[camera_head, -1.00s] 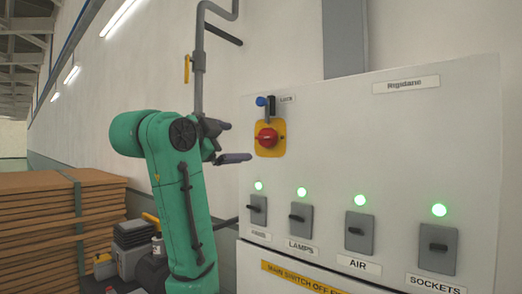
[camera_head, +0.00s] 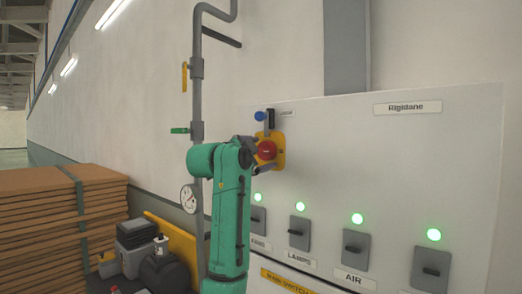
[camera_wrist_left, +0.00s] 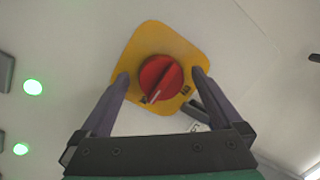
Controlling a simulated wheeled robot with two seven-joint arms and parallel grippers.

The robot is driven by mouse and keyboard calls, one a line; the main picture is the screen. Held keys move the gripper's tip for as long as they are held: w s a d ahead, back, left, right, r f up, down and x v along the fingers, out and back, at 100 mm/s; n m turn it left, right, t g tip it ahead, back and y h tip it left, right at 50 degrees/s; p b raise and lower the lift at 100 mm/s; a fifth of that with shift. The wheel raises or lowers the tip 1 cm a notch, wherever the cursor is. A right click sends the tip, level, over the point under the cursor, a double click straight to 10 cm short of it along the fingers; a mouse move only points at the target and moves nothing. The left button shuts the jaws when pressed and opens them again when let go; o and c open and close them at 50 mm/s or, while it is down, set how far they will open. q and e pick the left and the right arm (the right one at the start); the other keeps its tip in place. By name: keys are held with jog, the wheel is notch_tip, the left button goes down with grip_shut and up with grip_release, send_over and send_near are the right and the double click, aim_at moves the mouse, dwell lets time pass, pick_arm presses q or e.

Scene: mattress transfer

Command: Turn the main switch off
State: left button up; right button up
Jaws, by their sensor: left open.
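The main switch is a red rotary knob (camera_head: 266,150) on a yellow plate (camera_head: 280,158) on the pale cabinet. In the left wrist view the red knob (camera_wrist_left: 160,78) sits between the fingers, its raised grip bar slanted and a pale mark at its lower end. My left gripper (camera_wrist_left: 161,83) is open, one finger on each side of the knob, with gaps showing between fingers and knob. I cannot tell how deep the fingertips reach. My right gripper is not in view.
A blue-tipped lever (camera_head: 260,116) is just above the plate. Several grey switches, such as the LAMPS switch (camera_head: 299,232), sit below under lit green lamps. A pipe with a gauge (camera_head: 189,198) and a green handle (camera_head: 180,130) runs left. Stacked boards (camera_head: 40,220) stand farther left.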

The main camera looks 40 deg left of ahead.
pick_arm(q)
jog(key=c, duration=1.3)
jog(key=shift+n, duration=0.4)
jog(key=n, duration=0.3)
jog(key=shift+g, duration=0.4)
jog(key=n, duration=0.4)
jog(key=shift+d+r+n+h, duration=0.1)
jog(key=shift+n+h, duration=0.2)
jog(key=shift+h, duration=0.1)
jog(key=n+h, duration=0.1)
jog(key=n, duration=0.2)
jog(key=shift+r+n+g, duration=0.1)
jog(key=shift+n+g, duration=0.2)
jog(key=shift+n, duration=0.1)
jog(key=shift+r+n+h, duration=0.1)
jog(key=shift+n+h, duration=0.5)
jog(key=shift+n, duration=1.4)
